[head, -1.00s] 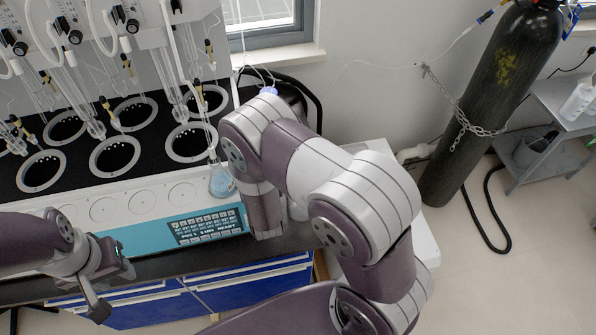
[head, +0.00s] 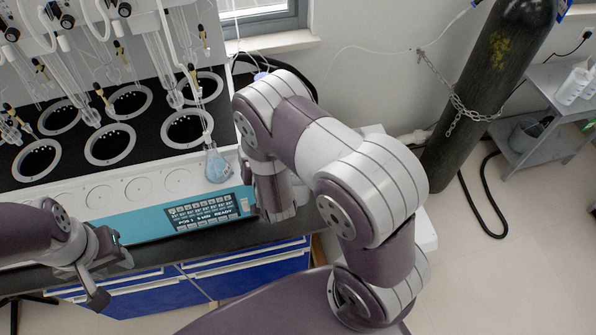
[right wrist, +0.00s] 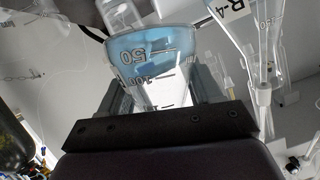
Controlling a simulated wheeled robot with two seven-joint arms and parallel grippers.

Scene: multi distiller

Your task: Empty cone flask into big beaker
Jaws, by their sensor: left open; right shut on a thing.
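A conical glass flask (right wrist: 150,70) with blue liquid at its wide end fills the middle of the right wrist view. It has graduation marks. My right gripper (right wrist: 150,98) is shut around it, with a finger on each side. In the head view this gripper and its flask are hidden behind my right arm. Another flask with blue liquid (head: 217,166) stands at the front right of the distiller, with a glass tube leading into it. My left gripper (head: 112,281) is open and empty at the lower left. I cannot make out the big beaker for sure.
The distiller (head: 120,217) with its round wells and hanging glassware fills the left of the bench. A gas cylinder (head: 490,90) stands at the right.

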